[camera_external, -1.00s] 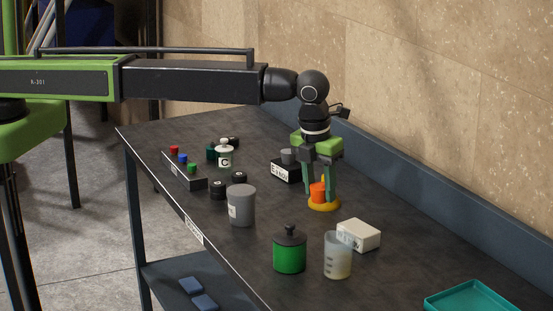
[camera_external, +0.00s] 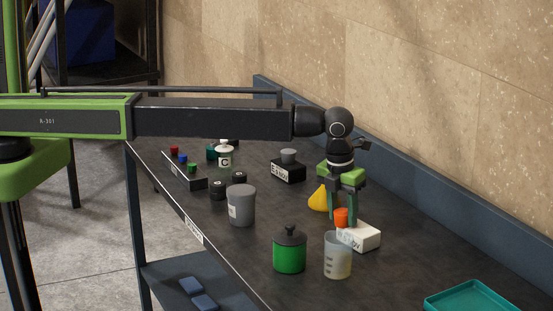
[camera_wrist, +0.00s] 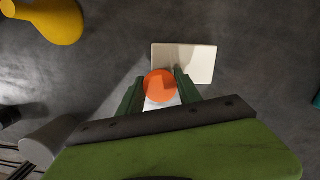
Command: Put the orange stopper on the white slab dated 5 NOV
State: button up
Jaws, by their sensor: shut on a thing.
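The orange stopper (camera_external: 341,216) is between the fingers of my gripper (camera_external: 343,218), which is shut on it. In the wrist view the stopper (camera_wrist: 160,86) shows as a round orange top between the green fingers. The white slab (camera_external: 366,239) lies on the bench right at the gripper, with dark lettering on its front that I cannot read clearly. In the wrist view the slab (camera_wrist: 195,62) shows beyond and right of the stopper, partly hidden by the stopper and a finger. I cannot tell whether the stopper touches the slab.
A yellow cone-shaped piece (camera_external: 318,199) stands behind left of the gripper. A clear beaker (camera_external: 338,257) and a green jar (camera_external: 290,253) stand in front, a grey cup (camera_external: 241,206) to the left. A labelled black block (camera_external: 287,173) is farther back. A teal tray (camera_external: 472,299) is front right.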

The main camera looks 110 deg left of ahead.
aim_at(338, 214)
jog(key=shift+r, duration=0.15)
jog(key=shift+f, duration=0.2)
jog(key=o, duration=1.4)
jog(key=shift+c, duration=0.2)
jog(key=shift+r, duration=0.15)
notch_tip(338, 214, up, 12)
jog(key=d+p, duration=0.2)
jog(key=p, duration=1)
jog(key=s+d+n, duration=0.6)
jog(key=s+n, duration=0.1)
jog(key=s, duration=0.4)
jog(key=s+d+n+h, duration=0.1)
jog(key=s+d+n, duration=0.5)
jog(key=s, duration=0.5)
jog(key=s+d+n, duration=0.6)
jog(key=s+n, duration=0.3)
jog(key=s, duration=0.3)
jog(key=shift+d+f+g+h, duration=0.2)
jog(key=shift+d+g+h, duration=0.1)
jog(key=shift+g, duration=0.1)
